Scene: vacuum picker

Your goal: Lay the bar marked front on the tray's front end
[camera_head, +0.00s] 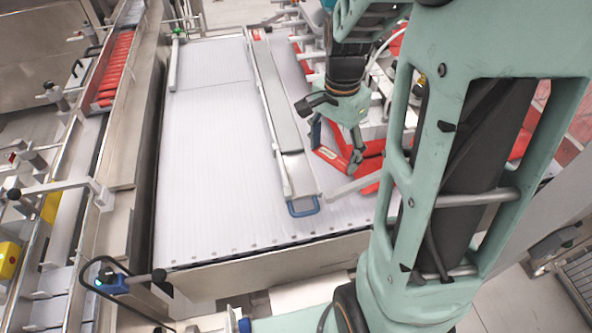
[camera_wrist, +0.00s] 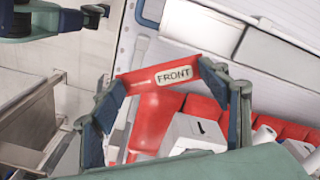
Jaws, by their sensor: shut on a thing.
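My gripper (camera_head: 335,146) is shut on a red bar (camera_head: 329,158), with a finger at each end of it. In the wrist view the bar (camera_wrist: 147,77) carries a white label reading FRONT, facing the camera. The long narrow tray (camera_head: 270,85) lies on the white ribbed surface, left of my gripper, with a blue loop handle (camera_head: 303,207) at its near end. The bar is right of the tray and apart from it in the picture; its height is hard to tell. The tray's handle (camera_wrist: 147,14) shows at the top of the wrist view.
A small red piece (camera_head: 257,35) sits at the tray's far end. Red parts (camera_head: 372,165) and white machine parts crowd the area right of the tray and below the bar in the wrist view. The white surface (camera_head: 205,150) left of the tray is clear.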

